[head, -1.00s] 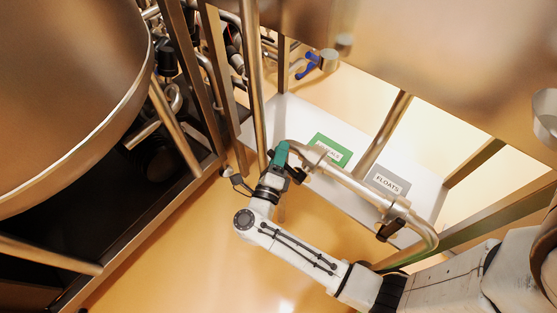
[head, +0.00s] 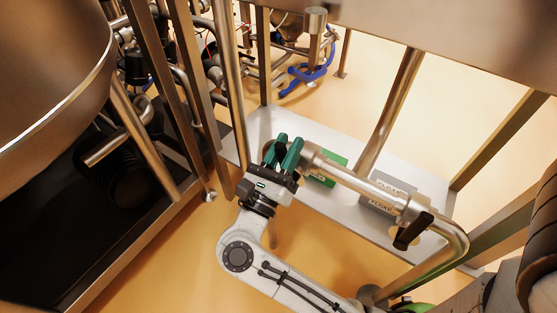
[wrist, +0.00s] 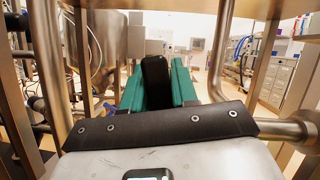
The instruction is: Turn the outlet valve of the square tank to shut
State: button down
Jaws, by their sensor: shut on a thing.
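The square tank (head: 450,35) fills the top right of the head view, on metal legs. A metal outlet pipe (head: 345,178) runs below it. My gripper (head: 287,146), with two teal fingers, is at the left end of this pipe. In the wrist view its fingers (wrist: 157,72) are shut around the sides of a black valve handle (wrist: 156,88). In the head view this handle is mostly hidden between the fingers. A second black handle (head: 411,232) is farther right on the pipe, apart from my gripper. The valve body behind the held handle is hidden in the wrist view.
A white shelf (head: 330,140) with a green label (head: 327,170) and a grey label (head: 390,185) lies below the pipe. Metal legs (head: 388,110) stand close by. A large round vessel (head: 50,60) is at left. Blue fittings (head: 305,78) lie behind.

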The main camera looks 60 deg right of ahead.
jog(key=s+m+g+b, duration=0.1)
jog(key=m+b, duration=0.1)
jog(key=s+m+g+b, duration=0.1)
jog(key=m+b, duration=0.1)
jog(key=m+g+b, duration=0.1)
jog(key=m+b, duration=0.1)
jog(key=shift+s+f, duration=0.1)
jog(key=shift+s, duration=0.3)
jog(key=shift+s+g, duration=0.15)
jog(key=shift+g, duration=0.15)
jog(key=c, duration=1.1)
grip_release()
jog(key=shift+o, duration=0.7)
jog(key=shift+s+r, duration=0.1)
jog(key=shift+r, duration=0.1)
jog(key=shift+w, duration=0.2)
